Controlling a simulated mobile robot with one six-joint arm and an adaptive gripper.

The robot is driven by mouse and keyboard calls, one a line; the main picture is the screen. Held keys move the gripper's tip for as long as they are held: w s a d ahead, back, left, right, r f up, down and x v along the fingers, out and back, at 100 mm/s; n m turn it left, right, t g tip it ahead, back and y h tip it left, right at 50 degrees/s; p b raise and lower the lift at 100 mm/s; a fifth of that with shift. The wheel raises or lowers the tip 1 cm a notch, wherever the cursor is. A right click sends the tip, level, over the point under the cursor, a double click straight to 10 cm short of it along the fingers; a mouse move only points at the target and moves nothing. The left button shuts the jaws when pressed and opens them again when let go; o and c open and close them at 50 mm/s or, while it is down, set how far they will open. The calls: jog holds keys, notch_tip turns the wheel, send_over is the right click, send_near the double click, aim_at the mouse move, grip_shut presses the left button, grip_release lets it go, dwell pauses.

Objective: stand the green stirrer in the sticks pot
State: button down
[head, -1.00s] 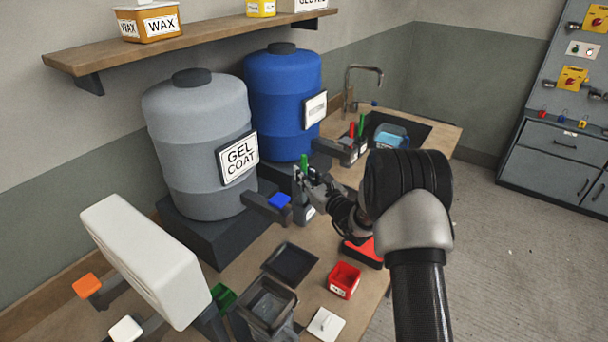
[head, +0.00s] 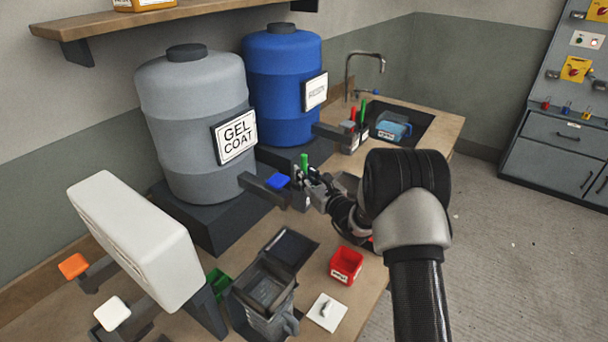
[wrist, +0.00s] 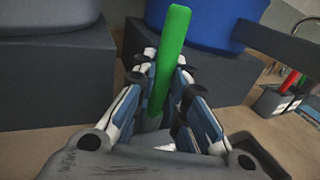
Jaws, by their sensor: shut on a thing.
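My gripper (head: 306,178) is shut on the green stirrer (wrist: 170,50), which stands up between the fingers and leans slightly right at its top in the wrist view. It also shows in the head view (head: 305,161), just right of the blue tap handle of the gel coat drum. In the head view, a red stick (head: 353,114) and another green stick (head: 363,108) stand there.
The grey gel coat drum (head: 195,110) and blue drum (head: 283,80) stand on dark blocks behind my gripper. The blue drum's tap (head: 330,131) juts out near the pots. A sink (head: 415,120) lies beyond.

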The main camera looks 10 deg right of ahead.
jog(key=c, duration=1.5)
grip_release()
jog(key=shift+c, duration=0.2)
jog(key=v, duration=1.2)
